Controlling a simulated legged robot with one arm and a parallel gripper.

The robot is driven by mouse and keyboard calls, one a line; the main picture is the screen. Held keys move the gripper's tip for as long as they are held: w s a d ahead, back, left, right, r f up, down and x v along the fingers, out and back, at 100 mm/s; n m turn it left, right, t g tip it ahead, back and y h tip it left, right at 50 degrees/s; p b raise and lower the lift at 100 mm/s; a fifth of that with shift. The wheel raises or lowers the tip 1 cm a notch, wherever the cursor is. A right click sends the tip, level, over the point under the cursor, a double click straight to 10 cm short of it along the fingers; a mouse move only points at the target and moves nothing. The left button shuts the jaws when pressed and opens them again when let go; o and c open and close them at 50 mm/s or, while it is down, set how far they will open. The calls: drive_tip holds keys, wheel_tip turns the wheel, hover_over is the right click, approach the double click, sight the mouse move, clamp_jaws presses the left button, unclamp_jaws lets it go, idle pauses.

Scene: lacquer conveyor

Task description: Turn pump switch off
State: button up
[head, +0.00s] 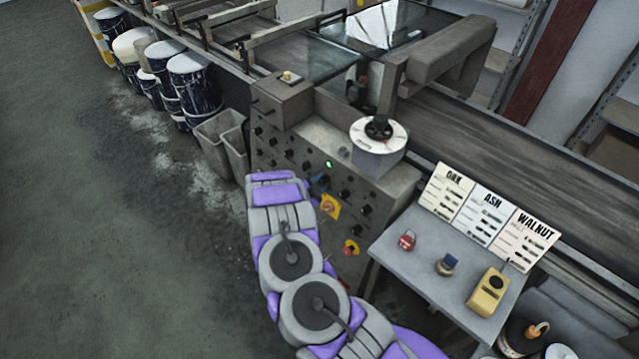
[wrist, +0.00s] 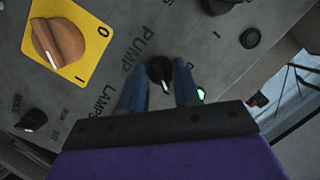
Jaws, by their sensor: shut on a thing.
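The pump switch (wrist: 159,70) is a small black rotary knob with a white pointer mark, beside the word PUMP on the grey control panel (head: 300,135). In the wrist view its pointer is toward the bottom of the picture. My gripper (wrist: 161,76) has its two blue fingers on either side of this knob and is shut on it. In the head view my gripper (head: 319,184) is at the panel front and hides the knob. A lit green lamp (wrist: 200,93) is beside the right finger; it also shows in the head view (head: 328,164).
A dial box (head: 378,160) sits on the panel top. A side table (head: 420,265) holding small items stands at right. Floor at left is clear.

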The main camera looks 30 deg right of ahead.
drive_tip(key=shift+n, duration=0.3)
drive_tip(key=shift+r+n+g+p, duration=0.15)
drive_tip(key=shift+n+g+p, duration=0.15)
drive_tip(key=shift+n+p, duration=0.5)
drive_tip(key=n+g+p, duration=0.1)
drive_tip(key=n, duration=0.2)
drive_tip(key=shift+w, duration=0.1)
drive_tip(key=n+g, duration=0.1)
drive_tip(key=n, duration=0.2)
drive_tip(key=shift+w, duration=0.1)
drive_tip(key=shift+r+n, duration=0.1)
drive_tip(key=shift+n, duration=0.8)
drive_tip(key=shift+w, duration=0.15)
drive_tip(key=o, duration=1)
drive_tip(key=shift+o, duration=0.2)
